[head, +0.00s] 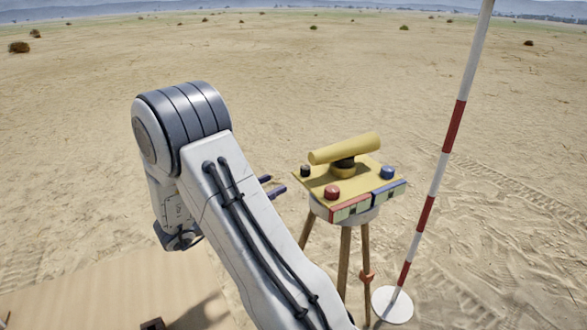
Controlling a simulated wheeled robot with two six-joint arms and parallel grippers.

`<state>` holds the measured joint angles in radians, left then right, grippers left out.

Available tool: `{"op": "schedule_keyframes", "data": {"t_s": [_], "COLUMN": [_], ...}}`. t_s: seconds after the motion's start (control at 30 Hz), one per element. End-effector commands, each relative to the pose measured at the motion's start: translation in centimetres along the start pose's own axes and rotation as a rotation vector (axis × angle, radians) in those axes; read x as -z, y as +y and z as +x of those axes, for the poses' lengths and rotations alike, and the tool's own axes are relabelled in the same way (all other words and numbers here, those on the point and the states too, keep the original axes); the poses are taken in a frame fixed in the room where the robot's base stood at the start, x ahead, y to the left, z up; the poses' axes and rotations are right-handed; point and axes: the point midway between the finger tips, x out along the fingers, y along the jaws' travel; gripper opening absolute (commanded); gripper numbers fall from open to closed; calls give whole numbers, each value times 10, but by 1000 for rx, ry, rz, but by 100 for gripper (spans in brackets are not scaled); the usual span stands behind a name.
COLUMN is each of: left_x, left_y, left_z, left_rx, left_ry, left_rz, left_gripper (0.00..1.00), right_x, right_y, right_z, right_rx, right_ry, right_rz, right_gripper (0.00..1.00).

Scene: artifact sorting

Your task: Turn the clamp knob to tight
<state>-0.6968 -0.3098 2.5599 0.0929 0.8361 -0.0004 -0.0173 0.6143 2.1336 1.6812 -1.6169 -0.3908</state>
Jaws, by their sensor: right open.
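A surveying instrument with a yellow plate (352,188) and a yellow tube (345,148) stands on a tripod right of the middle. A red knob (332,192) sits at the plate's front left corner, a blue knob (387,173) at its right and a small black knob (305,171) at its left. Which one is the clamp knob, I cannot tell. My right gripper (272,185) shows only its dark fingertips past my arm; they are apart and empty, left of the plate and not touching it. The rest of it is hidden. My left gripper is not in view.
A red-and-white pole (435,180) on a white round base (392,304) stands right of the tripod. Open sand lies behind and to the left.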

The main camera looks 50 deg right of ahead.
Motion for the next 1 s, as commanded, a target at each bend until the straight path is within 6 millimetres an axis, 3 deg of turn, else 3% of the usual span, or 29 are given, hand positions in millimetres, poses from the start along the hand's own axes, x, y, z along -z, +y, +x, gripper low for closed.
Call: {"op": "schedule_keyframes", "data": {"t_s": [0.2, 0.4, 0.6, 0.9, 0.93, 1.0], "left_x": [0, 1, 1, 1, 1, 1], "left_y": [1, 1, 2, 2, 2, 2], "left_z": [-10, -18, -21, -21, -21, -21], "left_rx": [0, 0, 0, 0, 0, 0], "left_ry": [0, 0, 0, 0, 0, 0], "left_rz": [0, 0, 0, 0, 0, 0], "left_gripper": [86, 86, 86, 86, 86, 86], "right_x": [2, 2, 0, 0, 0, 0], "right_y": [6, 6, 5, 4, 4, 4], "right_z": [47, 82, 99, 100, 100, 100], "right_rx": [-19, -17, -12, -8, -8, -8], "right_ry": [0, 0, -1, -1, 0, 0], "right_rz": [-3, -1, 0, 0, 0, 0], "right_gripper": [64, 64, 64, 64, 60, 34]}}
